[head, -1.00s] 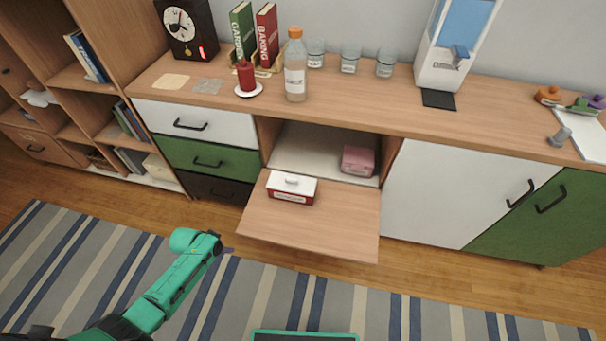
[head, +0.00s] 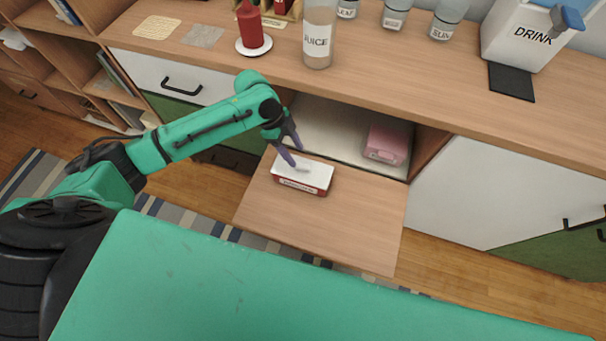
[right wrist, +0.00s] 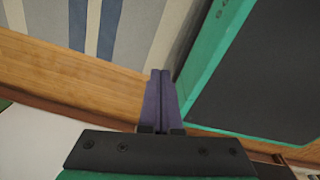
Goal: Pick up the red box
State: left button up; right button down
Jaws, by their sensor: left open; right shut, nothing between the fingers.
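The red box (head: 299,186), with a white lid, sits on the fold-down wooden flap (head: 352,226) of the cabinet. My left gripper (head: 294,155) is open, with its purple fingers pointing down just above the lid. One fingertip looks close to the lid handle; I cannot tell whether it touches. The handle is partly hidden by the fingers. My right gripper (right wrist: 160,98) is shut and empty in the right wrist view, away from the box, with rug and floor behind it.
A pink box (head: 388,143) stands inside the open compartment, right of the red box. The countertop above holds a juice bottle (head: 318,35), a red candle (head: 250,27) on a plate and several jars. The flap's right and front parts are clear.

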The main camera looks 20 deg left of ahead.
aim_at(301, 165)
pick_arm(q)
jog(key=x, duration=0.5)
jog(key=shift+s+f, duration=0.15)
jog(key=shift+f, duration=0.3)
grip_shut()
jog(key=shift+r, duration=0.1)
dwell(0.8)
